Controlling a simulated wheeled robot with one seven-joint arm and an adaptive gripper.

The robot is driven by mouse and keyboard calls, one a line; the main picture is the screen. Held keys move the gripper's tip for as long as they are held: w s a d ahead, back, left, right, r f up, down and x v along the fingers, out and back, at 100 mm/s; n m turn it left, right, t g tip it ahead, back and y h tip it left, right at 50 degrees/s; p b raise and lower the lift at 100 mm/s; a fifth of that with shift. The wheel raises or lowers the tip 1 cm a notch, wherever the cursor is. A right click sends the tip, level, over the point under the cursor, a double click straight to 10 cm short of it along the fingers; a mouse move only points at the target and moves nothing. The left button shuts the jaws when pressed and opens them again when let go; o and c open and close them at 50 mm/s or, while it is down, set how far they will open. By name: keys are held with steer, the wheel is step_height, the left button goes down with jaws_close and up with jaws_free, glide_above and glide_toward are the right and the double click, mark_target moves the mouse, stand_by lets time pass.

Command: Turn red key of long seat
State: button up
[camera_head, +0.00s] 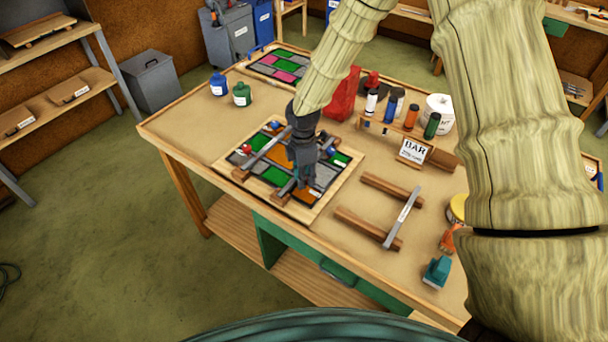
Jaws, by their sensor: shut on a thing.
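The leaded panel (323,178), with grey, green and orange panes in a light wood frame, lies on the workbench. Wooden rails and grey metal bars (265,146) lie across it. A small red key (247,149) shows near the left bar, clear of my gripper. A blue key (331,151) shows at the right. My gripper (302,184) points down over the panel's right half, beside the right-hand bar. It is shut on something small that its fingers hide. I cannot tell which part this is, and which seat is the long one is unclear.
Right of the panel, two wooden rails (367,227) carry a loose metal bar (402,217). A BAR sign (413,150), bottles and a white tub (437,112) stand behind. A teal tool (437,271) lies at the front right. The bench's left end is mostly clear.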

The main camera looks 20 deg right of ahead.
steer(key=shift+s+f+n, duration=0.1)
steer(key=shift+s+n, duration=0.05)
steer(key=shift+n, duration=0.35)
steer(key=o, duration=1)
steer(key=shift+o, duration=0.2)
steer(key=shift+r, duration=0.2)
step_height(320, 180, up, 12)
steer(key=shift+w+f, duration=0.15)
steer(key=shift+w, duration=0.2)
steer(key=shift+a, duration=0.1)
